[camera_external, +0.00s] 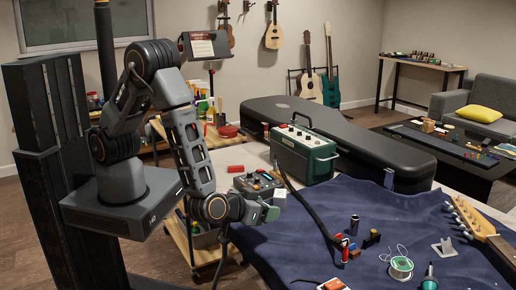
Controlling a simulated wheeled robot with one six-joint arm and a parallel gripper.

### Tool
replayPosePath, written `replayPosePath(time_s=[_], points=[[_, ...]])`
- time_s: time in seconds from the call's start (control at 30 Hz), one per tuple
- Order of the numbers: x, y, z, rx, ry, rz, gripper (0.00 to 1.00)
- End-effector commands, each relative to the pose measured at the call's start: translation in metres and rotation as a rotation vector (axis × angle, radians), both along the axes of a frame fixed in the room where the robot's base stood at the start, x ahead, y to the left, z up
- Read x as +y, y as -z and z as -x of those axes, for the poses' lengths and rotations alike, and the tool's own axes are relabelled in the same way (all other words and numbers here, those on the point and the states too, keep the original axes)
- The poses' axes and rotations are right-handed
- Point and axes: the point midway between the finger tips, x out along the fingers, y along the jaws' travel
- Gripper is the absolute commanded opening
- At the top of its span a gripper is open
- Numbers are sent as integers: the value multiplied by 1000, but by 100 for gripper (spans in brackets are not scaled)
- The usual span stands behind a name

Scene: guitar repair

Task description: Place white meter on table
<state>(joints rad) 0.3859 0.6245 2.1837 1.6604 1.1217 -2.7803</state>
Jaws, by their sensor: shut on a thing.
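My gripper (266,212) is at the end of my arm, near the left edge of the workbench table (228,158), in front of a dark control box. It is shut on a small pale thing (280,196), which I take to be the white meter. Only a small piece of it shows beside the fingertips, so its face and tilt cannot be made out. It looks held above the table's edge, but the exact height is unclear. No other white meter is visible on the table.
A dark box with knobs (258,184) and a green amplifier (303,152) stand close by. Behind lies a black guitar case (362,140). A blue cloth (300,235) carries a solder spool (401,268), small tools and a guitar neck (483,228). A bare strip lies left of the amplifier.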

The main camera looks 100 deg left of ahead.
Motion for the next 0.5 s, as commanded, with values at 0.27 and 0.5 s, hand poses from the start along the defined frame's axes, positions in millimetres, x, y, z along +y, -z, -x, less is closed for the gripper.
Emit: replayPosePath(time_s=[0.27,0.5], points=[[-2,6,-1,-2,4,0,36],[-29,13,-15,-13,40,5,36]])
